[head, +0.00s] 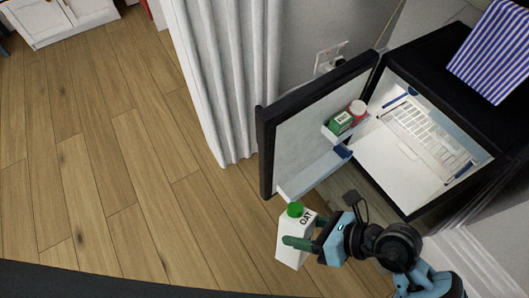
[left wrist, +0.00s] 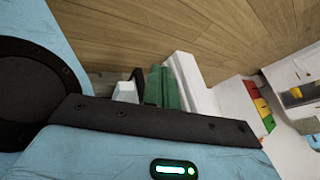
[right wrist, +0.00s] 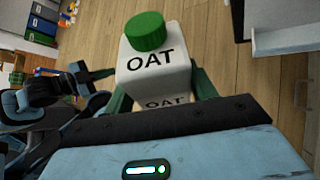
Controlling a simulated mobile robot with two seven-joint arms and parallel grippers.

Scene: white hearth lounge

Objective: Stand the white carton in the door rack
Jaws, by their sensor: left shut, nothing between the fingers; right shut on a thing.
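The white carton (head: 291,249), marked OAT with a green cap, is held nearly upright, slightly tilted, by my right gripper (head: 300,243). In the right wrist view the carton (right wrist: 155,75) stands between the green fingers, which press its sides. The open door of a small black fridge carries a door rack (head: 313,174), a pale lower shelf. The carton is in front of and below this rack in the head view, apart from it. My left gripper (left wrist: 163,87) is shut and empty in the left wrist view; it is outside the head view.
An upper door shelf (head: 347,137) holds a green box (head: 340,122) and a red-and-white container (head: 357,108). The fridge interior (head: 385,155) is open to the right. A white curtain (head: 222,80) hangs left of the door. The wooden floor (head: 130,180) at left is clear.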

